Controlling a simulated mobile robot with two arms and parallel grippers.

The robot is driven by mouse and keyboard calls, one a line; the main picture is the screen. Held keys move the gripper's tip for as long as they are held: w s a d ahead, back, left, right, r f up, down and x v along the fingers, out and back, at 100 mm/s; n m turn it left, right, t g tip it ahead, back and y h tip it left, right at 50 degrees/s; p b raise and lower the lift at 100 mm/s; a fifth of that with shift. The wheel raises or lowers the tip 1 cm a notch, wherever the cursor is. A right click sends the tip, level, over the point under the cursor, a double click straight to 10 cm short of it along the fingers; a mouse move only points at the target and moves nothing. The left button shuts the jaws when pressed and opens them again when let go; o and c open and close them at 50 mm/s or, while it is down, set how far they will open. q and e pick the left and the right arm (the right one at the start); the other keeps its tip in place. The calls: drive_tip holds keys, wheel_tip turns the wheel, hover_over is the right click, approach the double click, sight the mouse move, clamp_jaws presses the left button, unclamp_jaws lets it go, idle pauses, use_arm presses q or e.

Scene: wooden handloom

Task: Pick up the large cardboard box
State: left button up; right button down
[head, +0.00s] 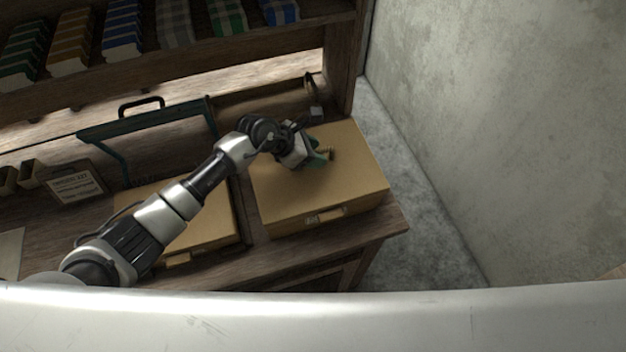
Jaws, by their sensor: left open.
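A large tan cardboard box (350,180) lies closed at the right end of the wooden table, with a small label or latch on its front side. A second tan box (205,225) lies to its left, partly hidden under my left arm. My left gripper (326,156) is over the back left part of the right box's top, open, with green on it. I cannot tell whether it touches the lid. My right gripper is not in view.
The wooden table (392,222) ends just right of the box, with grey floor and a wall beyond. A dark green metal frame (150,118) and a small labelled box (75,184) stand left. A shelf (190,50) with folded cloths runs above the back.

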use_arm(q)
drive_tip(key=shift+c, duration=0.7)
clamp_jaws()
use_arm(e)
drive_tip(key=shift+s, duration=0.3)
use_arm(q)
drive_tip(key=shift+r, duration=0.1)
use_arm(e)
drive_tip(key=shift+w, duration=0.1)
use_arm(q)
drive_tip(key=shift+r, duration=0.1)
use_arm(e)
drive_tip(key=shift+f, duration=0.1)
